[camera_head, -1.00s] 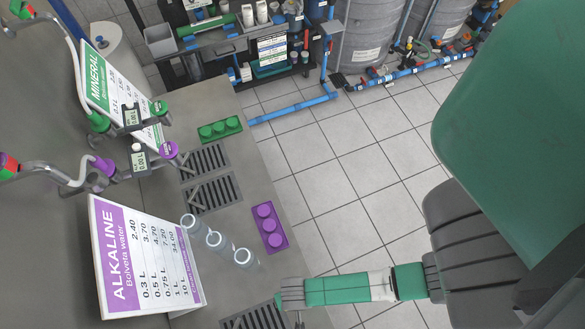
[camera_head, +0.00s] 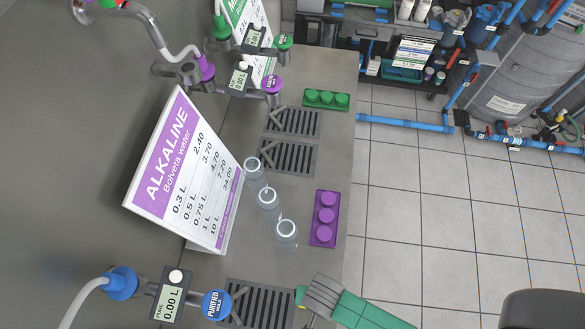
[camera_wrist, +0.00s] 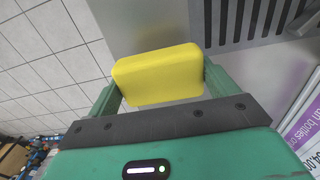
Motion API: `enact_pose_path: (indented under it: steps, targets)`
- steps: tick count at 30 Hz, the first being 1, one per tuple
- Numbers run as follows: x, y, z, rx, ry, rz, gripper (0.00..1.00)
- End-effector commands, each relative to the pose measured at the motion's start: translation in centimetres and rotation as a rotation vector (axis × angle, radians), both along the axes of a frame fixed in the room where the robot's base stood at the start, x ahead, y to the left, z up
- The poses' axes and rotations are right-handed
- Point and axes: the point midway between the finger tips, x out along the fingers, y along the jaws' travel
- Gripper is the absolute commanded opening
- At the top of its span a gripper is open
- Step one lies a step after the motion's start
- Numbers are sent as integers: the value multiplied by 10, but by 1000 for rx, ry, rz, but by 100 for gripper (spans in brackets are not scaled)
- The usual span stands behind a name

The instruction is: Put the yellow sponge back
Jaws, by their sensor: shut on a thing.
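The yellow sponge (camera_wrist: 158,76) is a rounded block held between the two green fingers of my gripper (camera_wrist: 160,82) in the wrist view. My gripper is shut on it. In the head view my green and grey arm end (camera_head: 330,300) is at the bottom, by the counter's right edge. The sponge cannot be made out clearly there. In the wrist view the sponge is in front of the grey counter's edge, with the tiled floor to its left and a slotted drain grate (camera_wrist: 245,18) to its upper right.
On the counter (camera_head: 330,75) stand several clear bottles (camera_head: 287,232), a purple cap tray (camera_head: 315,238), a green cap tray (camera_head: 326,107) and an ALKALINE price sign (camera_head: 200,185). A blue PURIFIED tap (camera_head: 216,305) stands over the nearest grate (camera_head: 262,305).

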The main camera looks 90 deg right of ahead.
Motion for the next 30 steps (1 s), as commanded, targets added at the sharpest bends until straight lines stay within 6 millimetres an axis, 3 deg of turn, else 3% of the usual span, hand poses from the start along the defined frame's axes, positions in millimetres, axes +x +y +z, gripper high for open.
enact_pose_path:
  steps: [4, 12, 18, 26, 30]
  targets:
    - [11, -7, 1, -1, -3, 0, 64]
    - [84, -51, -7, -2, -5, 0, 64]
    - [122, -74, -12, 0, -1, -1, 64]
    - [135, -82, -13, 0, -1, -1, 64]
    - [136, -84, -38, 1, 3, 0, 64]
